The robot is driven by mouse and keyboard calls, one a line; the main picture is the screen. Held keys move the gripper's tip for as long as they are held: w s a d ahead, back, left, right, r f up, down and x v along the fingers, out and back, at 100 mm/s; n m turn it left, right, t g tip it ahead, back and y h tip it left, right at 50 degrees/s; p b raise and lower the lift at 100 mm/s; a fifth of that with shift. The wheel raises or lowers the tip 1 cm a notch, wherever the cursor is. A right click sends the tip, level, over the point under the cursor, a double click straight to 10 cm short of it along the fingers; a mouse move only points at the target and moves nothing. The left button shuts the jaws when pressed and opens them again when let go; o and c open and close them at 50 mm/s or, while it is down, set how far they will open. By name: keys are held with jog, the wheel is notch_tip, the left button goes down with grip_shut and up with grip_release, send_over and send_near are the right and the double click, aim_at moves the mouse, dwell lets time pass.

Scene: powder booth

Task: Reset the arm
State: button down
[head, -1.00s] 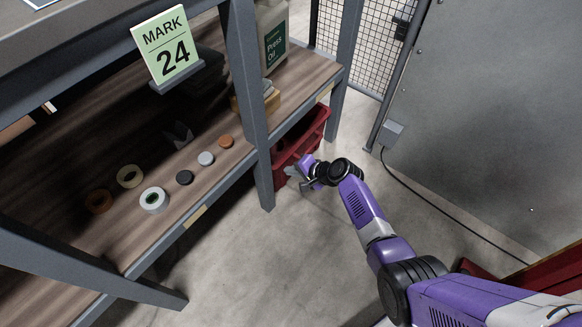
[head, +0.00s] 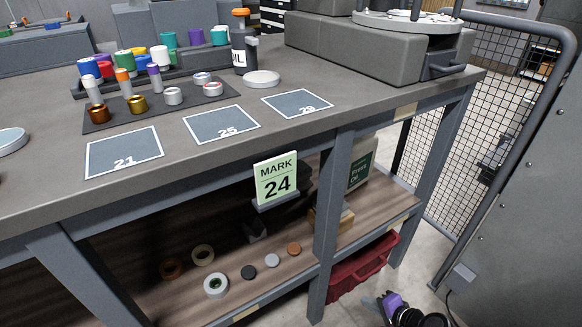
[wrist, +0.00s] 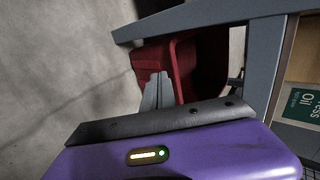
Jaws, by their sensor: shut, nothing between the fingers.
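The same red bin (head: 362,266) shows in the head view, on the floor below the lower shelf.
The bench top (head: 330,125) holds marked squares, a dark tray of pots (head: 160,105) and grey blocks. The lower shelf (head: 290,283) carries rings, discs and a MARK 24 sign (head: 276,180). A mesh fence (head: 455,130) and a grey panel (head: 530,200) stand at the right.

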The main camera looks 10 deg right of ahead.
jog(key=s+d+r+n+t+h, duration=0.1)
jog(key=d+r+n+t+h, duration=0.2)
jog(key=d+r+h, duration=0.4)
jog(key=s+a+r+n+t+y, duration=0.1)
jog(key=s+a+r+n, duration=0.3)
jog(key=s+a+r, duration=0.5)
jog(key=s+a+r+n+t+y, duration=0.1)
jog(key=s+a+r+n, duration=0.2)
jog(key=s+r, duration=0.75)
jog(key=s+a+r+n+t+y, duration=0.1)
jog(key=s+a+r+n, duration=0.5)
jog(key=s, duration=0.8)
notch_tip(320, 180, up, 27)
jog(key=m+p, duration=0.2)
jog(key=p, duration=2.6)
jog(key=shift+s+a+f+y, duration=0.15)
jog(key=shift+s+a+y, duration=0.15)
jog(key=shift+s+a, duration=0.05)
